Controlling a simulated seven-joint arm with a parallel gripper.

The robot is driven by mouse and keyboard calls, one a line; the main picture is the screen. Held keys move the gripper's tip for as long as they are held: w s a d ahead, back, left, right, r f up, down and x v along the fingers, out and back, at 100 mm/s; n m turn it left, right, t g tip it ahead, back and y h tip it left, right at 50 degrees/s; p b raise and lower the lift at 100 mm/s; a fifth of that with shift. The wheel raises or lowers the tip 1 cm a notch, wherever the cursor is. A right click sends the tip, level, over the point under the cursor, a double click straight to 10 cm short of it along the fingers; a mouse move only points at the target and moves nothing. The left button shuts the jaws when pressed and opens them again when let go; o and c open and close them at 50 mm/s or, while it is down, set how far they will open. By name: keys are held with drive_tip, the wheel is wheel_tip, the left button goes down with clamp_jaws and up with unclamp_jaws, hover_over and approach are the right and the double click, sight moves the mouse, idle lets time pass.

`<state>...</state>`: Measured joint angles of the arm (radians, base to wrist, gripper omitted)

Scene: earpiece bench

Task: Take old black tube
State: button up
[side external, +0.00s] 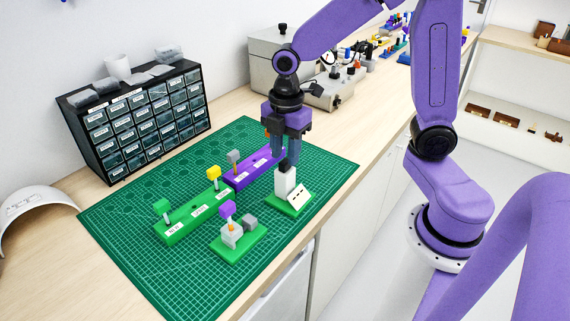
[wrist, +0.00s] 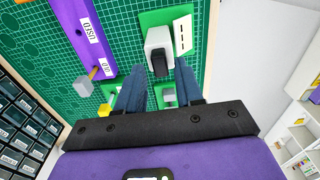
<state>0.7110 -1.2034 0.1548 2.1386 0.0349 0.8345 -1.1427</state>
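The black tube (wrist: 160,63) stands on top of a white block (wrist: 158,38) on a small green base; it also shows as a small dark piece (side external: 284,167) in the side view. My gripper (wrist: 161,66) is open, with its blue fingers pointing down on either side of the black tube. The fingertips are at about the tube's height in the side view (side external: 285,164). A gap shows between the tube and each finger in the wrist view, so I see no contact. The lower part of the tube is partly hidden in the side view.
A purple labelled rack (side external: 247,172) and a green labelled rack (side external: 190,217) with coloured-topped pieces lie left of the block on a green mat (side external: 130,260). A small green stand (side external: 240,245) sits nearer the front. A drawer cabinet (side external: 140,120) stands behind. The mat's left side is clear.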

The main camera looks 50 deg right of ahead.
drive_tip(key=shift+f, duration=0.85)
clamp_jaws()
drive_tip(key=shift+r, duration=1.55)
drive_tip(key=shift+r, duration=2.45)
